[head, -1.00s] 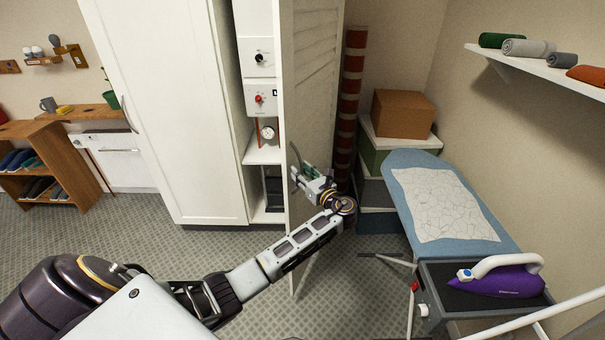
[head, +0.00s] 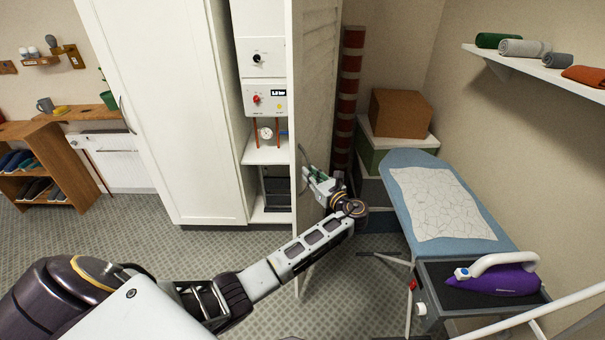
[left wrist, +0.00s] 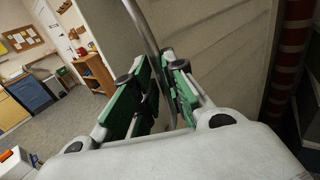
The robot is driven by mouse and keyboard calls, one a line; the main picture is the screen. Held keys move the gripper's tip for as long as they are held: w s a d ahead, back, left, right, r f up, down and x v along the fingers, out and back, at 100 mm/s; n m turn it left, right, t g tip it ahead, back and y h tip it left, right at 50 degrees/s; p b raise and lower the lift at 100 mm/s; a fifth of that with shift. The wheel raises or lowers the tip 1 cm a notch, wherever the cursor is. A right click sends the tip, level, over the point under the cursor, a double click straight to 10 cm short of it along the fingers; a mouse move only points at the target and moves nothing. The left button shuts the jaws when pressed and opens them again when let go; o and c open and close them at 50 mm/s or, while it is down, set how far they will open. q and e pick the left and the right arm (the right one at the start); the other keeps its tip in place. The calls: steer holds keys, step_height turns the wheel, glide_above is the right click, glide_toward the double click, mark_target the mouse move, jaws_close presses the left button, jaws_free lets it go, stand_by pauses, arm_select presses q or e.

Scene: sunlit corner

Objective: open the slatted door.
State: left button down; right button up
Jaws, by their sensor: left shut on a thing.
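The white slatted door (head: 313,75) stands ajar in the head view, swung out from the cupboard. Its slatted face also shows in the left wrist view (left wrist: 222,45). A curved grey handle (head: 303,158) is on its edge side; it runs between the green fingers in the left wrist view (left wrist: 147,32). My left gripper (head: 312,178) is shut on this handle, its fingers (left wrist: 167,95) on either side of the bar. The right gripper is not in view.
Inside the cupboard are a boiler panel (head: 265,101), a gauge and shelves (head: 262,152). An ironing board (head: 405,165) with a purple iron (head: 500,280) stands at right. Stacked boxes (head: 400,113) and a red-striped pole (head: 346,100) are behind the door.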

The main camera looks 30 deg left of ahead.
arm_select(q)
steer(key=d, duration=0.1)
steer(key=w+d, duration=0.1)
steer(key=d, duration=0.1)
steer(key=w+d, duration=0.1)
steer(key=d, duration=0.1)
steer(key=shift+d, duration=0.25)
steer(key=c, duration=1.5)
jaws_free()
steer(key=shift+o, duration=0.2)
steer(key=v, duration=1.2)
steer(key=shift+a, duration=0.1)
